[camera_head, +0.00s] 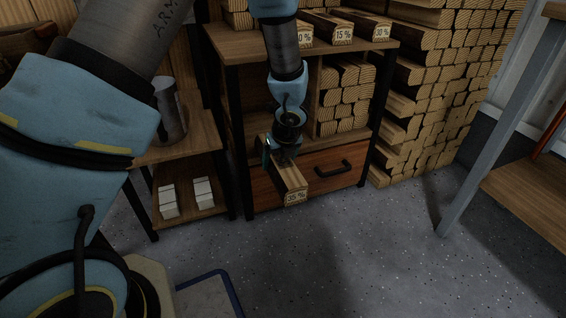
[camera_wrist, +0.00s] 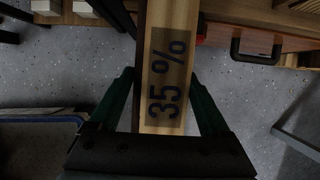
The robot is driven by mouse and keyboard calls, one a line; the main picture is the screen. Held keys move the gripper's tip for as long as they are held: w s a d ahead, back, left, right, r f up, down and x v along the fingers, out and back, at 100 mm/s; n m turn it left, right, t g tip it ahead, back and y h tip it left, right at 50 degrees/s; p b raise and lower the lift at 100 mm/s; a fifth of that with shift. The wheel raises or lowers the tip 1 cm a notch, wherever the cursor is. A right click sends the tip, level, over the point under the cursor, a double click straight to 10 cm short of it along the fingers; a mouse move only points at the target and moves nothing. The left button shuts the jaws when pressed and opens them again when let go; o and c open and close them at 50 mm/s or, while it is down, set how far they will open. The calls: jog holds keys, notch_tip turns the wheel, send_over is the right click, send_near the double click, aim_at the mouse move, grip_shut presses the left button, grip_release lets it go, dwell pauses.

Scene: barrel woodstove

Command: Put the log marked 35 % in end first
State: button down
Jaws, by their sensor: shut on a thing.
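The log marked 35 % (camera_head: 290,184) is in my gripper (camera_head: 283,150), held in front of the drawer of the wooden shelf unit and above the floor. Its marked end faces the head camera. In the wrist view the log (camera_wrist: 168,75) runs up the picture between the two green fingers of my gripper (camera_wrist: 168,100), with a 35 % label on its upper face. The fingers are shut on its sides. Logs marked 15 % (camera_head: 342,36) and 30 % (camera_head: 381,33) lie on the shelf unit's top, beside another whose label is partly hidden by my arm. No stove opening is in view.
The shelf unit (camera_head: 243,47) has a drawer with a black handle (camera_head: 333,168) close to the held log. A large woodpile (camera_head: 440,100) stands at right. A low table with a metal can (camera_head: 169,110) and white blocks (camera_head: 169,201) is at left. Grey floor (camera_head: 370,250) in front is clear.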

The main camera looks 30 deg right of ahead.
aim_at(264, 135)
jog(key=w+p, duration=0.3)
jog(key=w+d+p, duration=0.1)
jog(key=w+p, duration=0.2)
jog(key=w, duration=0.1)
jog(key=w+p, duration=0.4)
jog(key=shift+w+d+r, duration=0.15)
jog(key=shift+w+r, duration=0.1)
jog(key=shift+r, duration=0.05)
jog(key=shift+w+d+f+p, duration=0.1)
jog(key=shift+w+f+p, duration=0.05)
jog(key=shift+w+p, duration=0.35)
jog(key=shift+w+d+f+p, duration=0.1)
jog(key=shift+w+p, duration=0.3)
jog(key=shift+w, duration=0.15)
jog(key=shift+f+b, duration=0.35)
jog(key=shift+f, duration=0.2)
grip_release()
jog(key=shift+s, duration=0.1)
jog(key=shift+p+v, duration=1.95)
jog(key=shift+v, duration=1.5)
jog(key=shift+a+r, duration=0.1)
